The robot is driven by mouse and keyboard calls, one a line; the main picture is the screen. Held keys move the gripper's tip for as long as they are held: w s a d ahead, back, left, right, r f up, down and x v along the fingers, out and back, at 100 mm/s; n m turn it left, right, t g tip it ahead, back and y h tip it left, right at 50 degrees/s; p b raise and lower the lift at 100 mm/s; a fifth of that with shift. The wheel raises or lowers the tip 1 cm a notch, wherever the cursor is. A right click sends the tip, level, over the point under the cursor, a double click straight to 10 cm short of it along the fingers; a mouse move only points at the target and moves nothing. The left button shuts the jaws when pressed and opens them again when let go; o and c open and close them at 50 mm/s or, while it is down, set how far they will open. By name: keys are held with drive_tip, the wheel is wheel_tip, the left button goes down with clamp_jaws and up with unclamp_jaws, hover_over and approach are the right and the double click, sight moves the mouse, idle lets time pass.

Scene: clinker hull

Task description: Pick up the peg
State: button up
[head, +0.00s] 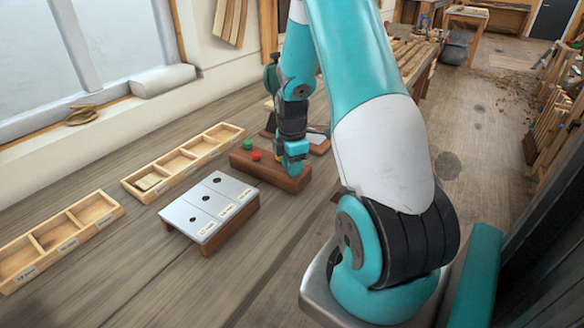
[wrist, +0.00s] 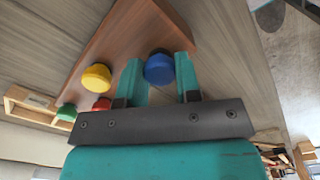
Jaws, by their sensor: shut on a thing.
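My gripper (wrist: 158,82) is shut on a blue peg with a round head (wrist: 159,67), one finger on each side of it. In the head view my gripper (head: 294,158) is low over the right end of a reddish-brown wooden block (head: 270,172). The frames do not clearly show whether the blue peg is still seated in the block. A yellow peg (wrist: 96,77), a red peg (wrist: 101,104) and a green peg (wrist: 66,112) stand on the block in the wrist view. The red (head: 256,155) and green (head: 248,144) pegs also show in the head view.
A grey plate with three holes (head: 192,218) stands on a wooden base in front of the block. Compartment trays lie on the bench at left (head: 60,236) and behind the plate (head: 190,163). Bare bench lies in the foreground.

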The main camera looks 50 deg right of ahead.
wheel_tip(320, 180, up, 20)
drive_tip(key=b, duration=0.2)
drive_tip(key=shift+f, duration=0.2)
idle(0.3)
